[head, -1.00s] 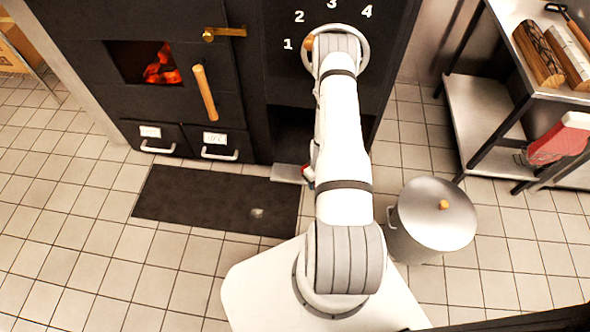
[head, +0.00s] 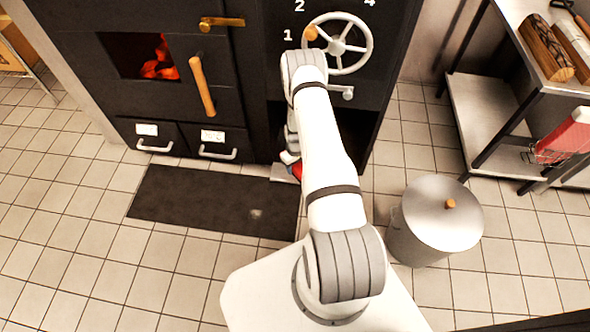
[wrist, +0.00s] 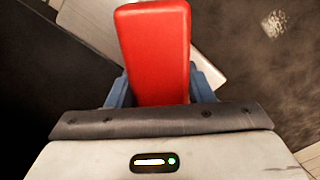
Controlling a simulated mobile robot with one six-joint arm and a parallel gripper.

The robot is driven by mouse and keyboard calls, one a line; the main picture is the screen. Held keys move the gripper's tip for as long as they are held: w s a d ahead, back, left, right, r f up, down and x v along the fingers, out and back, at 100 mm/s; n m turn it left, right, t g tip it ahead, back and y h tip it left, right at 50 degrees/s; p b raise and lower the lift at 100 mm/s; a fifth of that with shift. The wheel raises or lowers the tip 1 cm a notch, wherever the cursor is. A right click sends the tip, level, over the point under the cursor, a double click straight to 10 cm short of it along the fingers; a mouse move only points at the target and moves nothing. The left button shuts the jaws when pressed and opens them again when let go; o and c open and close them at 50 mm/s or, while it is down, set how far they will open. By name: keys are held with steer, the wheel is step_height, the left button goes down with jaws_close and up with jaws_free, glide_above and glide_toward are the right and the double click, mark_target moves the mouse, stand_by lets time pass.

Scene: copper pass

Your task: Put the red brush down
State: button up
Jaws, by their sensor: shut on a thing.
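The red brush (wrist: 155,50) fills the top middle of the wrist view, a red block-shaped body between the two blue-grey fingers of my gripper (wrist: 160,88). My gripper is shut on it. In the head view only a small red bit of the brush (head: 297,170) shows beside my arm, low in front of the black oven. A pale flat plate (wrist: 208,68) lies beyond the brush in the wrist view. I cannot tell whether the brush touches it. The brush's far end and underside are hidden.
The black oven (head: 185,105) with a glowing fire window stands at the back left. A dark mat (head: 210,200) lies before it. A handwheel (head: 340,66) is on the panel. A lidded metal bin (head: 435,220) stands right. A steel shelf (head: 485,115) holds logs.

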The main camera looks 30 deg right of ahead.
step_height(320, 180, down, 2)
steer(key=shift+f, duration=0.1)
steer(key=shift+w+f+b, duration=0.2)
steer(key=shift+b, duration=0.35)
steer(key=shift+r, duration=0.15)
steer(key=shift+f, duration=0.2)
steer(key=o, duration=1.2)
steer(key=shift+r, duration=0.1)
